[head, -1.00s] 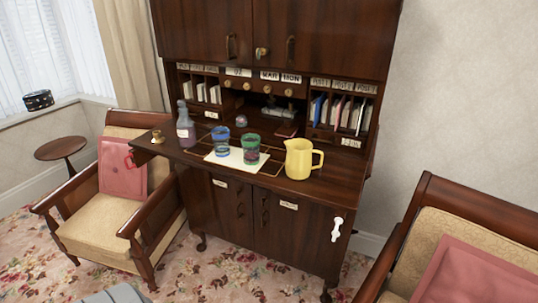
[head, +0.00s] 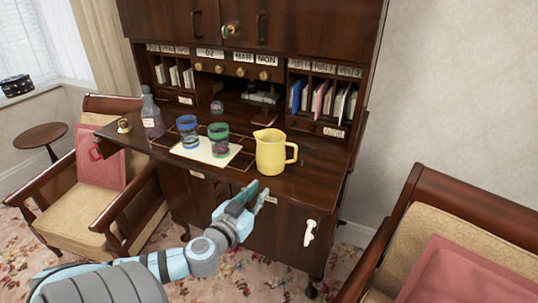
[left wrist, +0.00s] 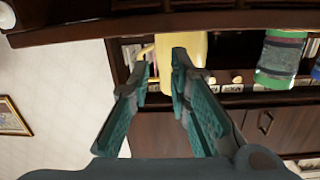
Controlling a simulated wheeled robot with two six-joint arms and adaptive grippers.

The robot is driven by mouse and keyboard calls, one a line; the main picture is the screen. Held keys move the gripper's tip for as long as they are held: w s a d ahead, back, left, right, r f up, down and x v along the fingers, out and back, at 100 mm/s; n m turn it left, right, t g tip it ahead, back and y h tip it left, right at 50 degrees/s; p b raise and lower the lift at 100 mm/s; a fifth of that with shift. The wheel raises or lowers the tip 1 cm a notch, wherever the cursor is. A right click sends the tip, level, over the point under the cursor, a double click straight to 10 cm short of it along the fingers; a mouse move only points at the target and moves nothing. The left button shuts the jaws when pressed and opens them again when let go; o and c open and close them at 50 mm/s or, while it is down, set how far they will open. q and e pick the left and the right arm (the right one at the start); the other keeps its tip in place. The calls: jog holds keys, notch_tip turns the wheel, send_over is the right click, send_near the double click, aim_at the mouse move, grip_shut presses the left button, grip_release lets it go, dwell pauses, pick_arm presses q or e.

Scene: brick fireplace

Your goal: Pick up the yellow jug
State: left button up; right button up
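The yellow jug (head: 270,152) stands upright on the desk's fold-down shelf, near its right front edge, with its handle to the right. It also shows in the left wrist view (left wrist: 181,52), partly hidden behind the fingers. My left gripper (head: 252,194) is in front of and below the shelf edge, just short of the jug and apart from it. In the left wrist view the left gripper (left wrist: 162,62) has its two fingers spread with nothing between them. My right gripper is not in view.
A blue glass (head: 188,132) and a green glass (head: 219,140) stand on a white sheet left of the jug. A dark bottle (head: 152,115) is farther left. Armchairs flank the desk (head: 185,200). Shelf space right of the jug is clear.

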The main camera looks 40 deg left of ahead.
pick_arm(q)
notch_tip(320, 180, up, 3)
jog(key=w+d+t, duration=0.1)
jog(key=d, duration=0.1)
send_near(295, 156)
jog(key=shift+w+a+r+h, duration=0.1)
jog(key=shift+w+a+h, duration=0.2)
jog(key=shift+w+a, duration=0.2)
jog(key=x, duration=0.2)
jog(key=p+x, duration=0.1)
jog(key=x, duration=0.2)
jog(key=p+x, duration=0.1)
jog(key=x, duration=0.1)
jog(key=shift+w+d+r, duration=0.1)
jog(key=shift+w+d, duration=0.05)
jog(key=shift+w, duration=0.35)
grip_shut()
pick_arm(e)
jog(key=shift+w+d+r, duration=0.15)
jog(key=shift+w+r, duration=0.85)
